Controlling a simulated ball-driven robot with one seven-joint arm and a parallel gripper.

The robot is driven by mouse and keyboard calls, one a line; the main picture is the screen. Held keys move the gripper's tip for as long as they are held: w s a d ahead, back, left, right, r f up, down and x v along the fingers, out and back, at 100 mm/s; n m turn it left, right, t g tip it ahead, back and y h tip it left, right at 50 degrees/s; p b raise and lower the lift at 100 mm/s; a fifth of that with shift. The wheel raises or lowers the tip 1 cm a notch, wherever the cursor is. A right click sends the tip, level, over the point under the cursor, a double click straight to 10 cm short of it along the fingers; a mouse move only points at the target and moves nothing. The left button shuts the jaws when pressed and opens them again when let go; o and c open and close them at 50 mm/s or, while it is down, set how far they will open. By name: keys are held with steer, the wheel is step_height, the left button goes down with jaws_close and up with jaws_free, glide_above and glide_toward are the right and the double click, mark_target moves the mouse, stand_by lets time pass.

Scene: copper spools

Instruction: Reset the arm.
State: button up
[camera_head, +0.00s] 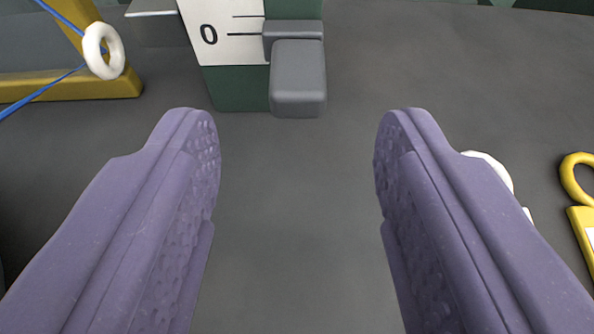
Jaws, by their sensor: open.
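My gripper (297,150) shows in the camera view as two purple, dimpled fingers, one on each side of the picture. They are wide apart, and nothing is between them but dark grey floor or surface. The rest of my arm is not in view.
Ahead stands a green block with a white scale marked 0 (228,48) and a grey block (298,78). At upper left are a yellow frame (115,84), a white ring (91,48) and a blue cord (42,91). A yellow ringed item (582,215) lies right; a white object is partly hidden behind the right finger.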

steer(key=v, duration=0.2)
steer(key=shift+s, duration=0.35)
steer(key=shift+w+r, duration=0.1)
steer(key=shift+r, duration=0.05)
step_height(320, 180, up, 41)
steer(key=w+t, duration=0.1)
steer(key=w, duration=0.1)
steer(key=s+r+t, duration=0.1)
steer(key=s+r, duration=2.1)
steer(key=r, duration=0.3)
